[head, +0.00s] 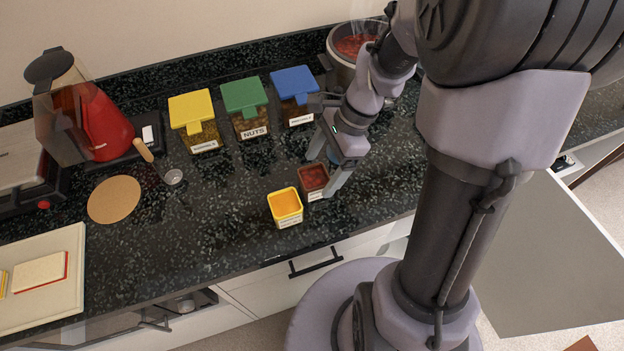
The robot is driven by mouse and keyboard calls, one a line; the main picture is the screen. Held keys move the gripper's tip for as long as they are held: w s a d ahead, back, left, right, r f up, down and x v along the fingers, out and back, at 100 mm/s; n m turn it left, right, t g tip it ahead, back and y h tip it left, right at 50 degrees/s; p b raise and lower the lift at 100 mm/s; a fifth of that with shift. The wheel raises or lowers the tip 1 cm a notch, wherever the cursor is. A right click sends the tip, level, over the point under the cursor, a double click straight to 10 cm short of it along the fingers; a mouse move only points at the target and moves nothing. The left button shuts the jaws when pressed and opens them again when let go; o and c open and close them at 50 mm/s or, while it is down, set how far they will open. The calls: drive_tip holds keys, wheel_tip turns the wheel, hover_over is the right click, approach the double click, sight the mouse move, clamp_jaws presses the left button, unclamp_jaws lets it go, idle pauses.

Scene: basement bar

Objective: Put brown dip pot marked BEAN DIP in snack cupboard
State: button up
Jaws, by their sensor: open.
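A small brown pot (312,181) with dark red-brown contents stands upright on the dark speckled counter. Its label is too small to read. A yellow pot (286,207) with orange contents stands close at its left. My gripper (326,168) is open and points down at the brown pot, with one finger at its far side and one at its right. I cannot tell whether the fingers touch it. A pale cupboard door (550,262) stands open below the counter at the right. The cupboard's inside is hidden behind my arm and body, and no snack mark shows.
Yellow-, green- (245,97) and blue-lidded bins line the back. A pot of red food (350,50) stands behind my arm. A scoop (160,165), cork mat (115,199), red-based blender (85,115) and white board (50,300) are left. The front middle counter is clear.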

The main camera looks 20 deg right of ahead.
sight(318, 174)
drive_tip(key=b+x, duration=0.2)
drive_tip(key=x, duration=0.3)
drive_tip(key=shift+r, duration=0.15)
drive_tip(key=shift+c, duration=0.9)
clamp_jaws()
